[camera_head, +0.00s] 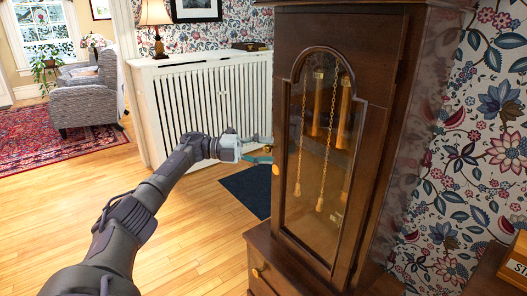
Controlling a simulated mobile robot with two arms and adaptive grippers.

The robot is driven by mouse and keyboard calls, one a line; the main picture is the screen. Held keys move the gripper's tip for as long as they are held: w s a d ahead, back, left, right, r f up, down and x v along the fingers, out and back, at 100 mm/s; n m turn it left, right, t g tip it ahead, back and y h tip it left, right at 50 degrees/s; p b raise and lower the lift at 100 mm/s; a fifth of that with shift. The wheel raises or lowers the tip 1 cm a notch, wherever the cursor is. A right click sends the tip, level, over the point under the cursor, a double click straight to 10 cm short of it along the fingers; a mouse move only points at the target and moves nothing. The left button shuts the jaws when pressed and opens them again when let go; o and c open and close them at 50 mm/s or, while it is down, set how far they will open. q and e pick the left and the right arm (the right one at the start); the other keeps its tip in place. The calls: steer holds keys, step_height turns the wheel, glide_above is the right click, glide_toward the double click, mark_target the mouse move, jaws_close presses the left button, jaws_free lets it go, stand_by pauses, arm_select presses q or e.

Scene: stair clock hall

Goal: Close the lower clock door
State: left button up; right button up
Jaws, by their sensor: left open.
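The tall dark wooden clock (393,110) stands right of centre. Its arched glazed door (355,170) shows gold weights (320,105) and hanging chains with tassels (298,150) behind the glass. A small round knob (276,170) is on the door's left edge. I cannot tell whether this door is fully shut or slightly ajar. My left gripper (266,149) is open and empty, close to the door's left edge, a little above the knob. I cannot tell whether it touches the door. My right gripper is not in view.
The clock's base (262,252) juts out below, with a knob (257,273). A white radiator cover (200,95) with a lamp (155,22) stands behind my left arm. A dark mat (248,190) lies on the wooden floor. A wooden box (514,262) is at lower right.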

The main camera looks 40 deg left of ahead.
arm_select(q)
steer(key=v, duration=1.2)
stand_by(0.3)
